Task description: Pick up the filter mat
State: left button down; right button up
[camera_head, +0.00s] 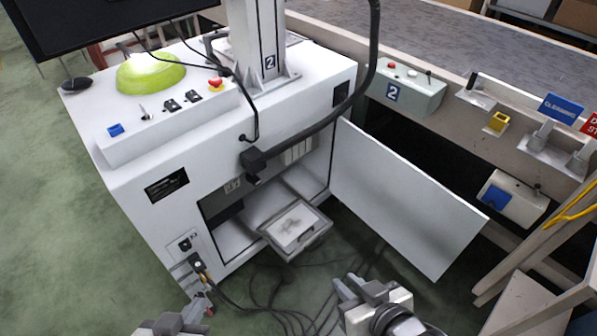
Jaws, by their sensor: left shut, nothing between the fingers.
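The filter mat (293,230) appears to be the pale, smudged rectangle lying in a grey drawer-like tray (306,246). The tray sticks out of the open lower bay of the white cabinet (140,205). My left gripper (198,310) is at the bottom edge, left of and nearer than the tray, shut and empty, partly cut off by the frame. My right gripper (350,288) is below and right of the tray, apart from it. Its fingers are small and foreshortened, so I cannot tell if they are open.
The white cabinet door (400,200) stands open to the right of the bay. Loose black cables (270,308) lie on the green floor below the tray. A thick black hose (330,122) arcs across the cabinet front. A conveyor (430,35) runs behind.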

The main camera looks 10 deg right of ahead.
aim_at(300, 223)
jog(key=z, duration=0.9)
jog(key=k, duration=0.5)
jog(key=u, duration=0.75)
jog(key=i, duration=1.35)
